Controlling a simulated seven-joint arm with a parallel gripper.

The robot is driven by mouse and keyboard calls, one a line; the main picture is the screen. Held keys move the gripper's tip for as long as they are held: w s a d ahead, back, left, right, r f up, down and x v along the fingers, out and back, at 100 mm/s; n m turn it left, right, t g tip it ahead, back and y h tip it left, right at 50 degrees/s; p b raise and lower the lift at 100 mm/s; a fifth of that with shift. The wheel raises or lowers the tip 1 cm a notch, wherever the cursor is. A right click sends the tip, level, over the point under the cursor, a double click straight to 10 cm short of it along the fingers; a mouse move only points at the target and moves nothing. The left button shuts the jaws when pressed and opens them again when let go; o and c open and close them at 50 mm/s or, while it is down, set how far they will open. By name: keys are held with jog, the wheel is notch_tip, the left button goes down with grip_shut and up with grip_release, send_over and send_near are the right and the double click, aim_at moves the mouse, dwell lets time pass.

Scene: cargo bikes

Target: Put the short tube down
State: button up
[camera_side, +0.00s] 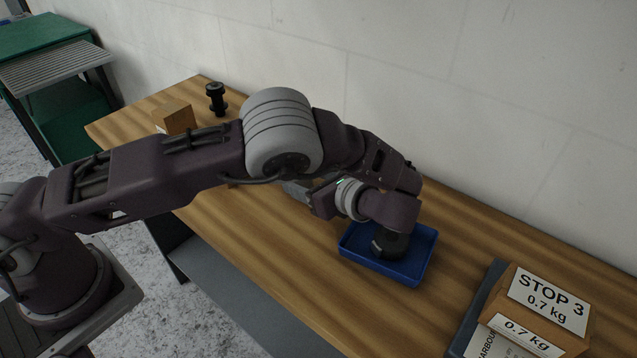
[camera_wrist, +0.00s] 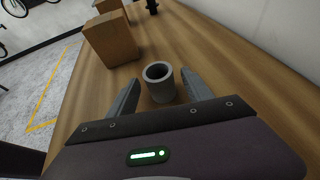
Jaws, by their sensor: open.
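The short tube (camera_wrist: 160,84) is a grey hollow cylinder, upright on the wooden table in the wrist view, its open end up. My gripper (camera_wrist: 160,90) is open, with one finger on each side of the tube. A gap shows between the tube and the fingers, clearest on the left. In the side view my gripper (camera_side: 297,189) is low over the table behind my forearm, and I cannot make out the tube there.
A blue tray (camera_side: 408,276) lies under my wrist in the side view. A labelled box (camera_side: 540,305) is at the right. Bare table (camera_side: 240,235) lies along the front.

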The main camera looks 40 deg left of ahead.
jog(key=v, duration=1)
jog(key=s+a+r+n+g+h, duration=0.1)
jog(key=s+a+r+n+h, duration=0.45)
jog(key=r, duration=0.35)
jog(key=s+a+r+n+g+h, duration=0.1)
jog(key=s+a+r+n+h, duration=0.3)
jog(key=s+a+r+n, duration=0.25)
jog(key=s+r+n+t+h, duration=0.1)
jog(key=s+n+t+h, duration=0.1)
jog(key=s+n, duration=0.2)
jog(key=s+a+r+n+t+h, duration=0.1)
jog(key=s+n+t+h, duration=0.1)
jog(key=s, duration=0.8)
jog(key=shift+r+n+t, duration=0.4)
jog(key=shift+n+t, duration=0.1)
jog(key=shift+n, duration=0.6)
